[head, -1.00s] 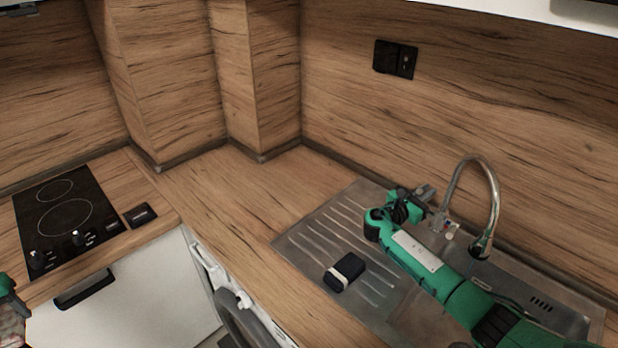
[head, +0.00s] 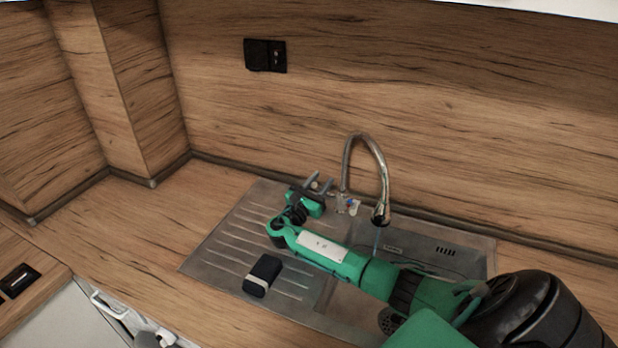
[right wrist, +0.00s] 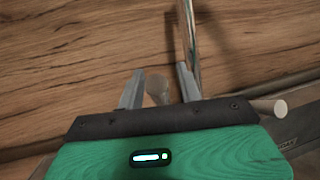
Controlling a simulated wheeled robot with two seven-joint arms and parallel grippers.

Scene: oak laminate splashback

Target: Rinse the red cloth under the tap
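The curved chrome tap (head: 366,150) stands at the back of the steel sink (head: 460,262). A faint bluish streak, which looks like water, hangs below its spout. My right gripper (head: 320,184) is just left of the tap's base, above the back of the draining board. In the right wrist view its fingers (right wrist: 160,90) are apart, with a blurred rounded grey-brown part showing between or behind them. The tap's pipe (right wrist: 188,40) rises behind the right finger; I cannot tell whether they touch. The red cloth and my left gripper are not in view now.
A dark block with a pale band (head: 262,275) lies on the ribbed draining board (head: 225,250). My right arm crosses over the sink. A black socket (head: 265,56) is on the wood wall. The worktop left of the sink is clear.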

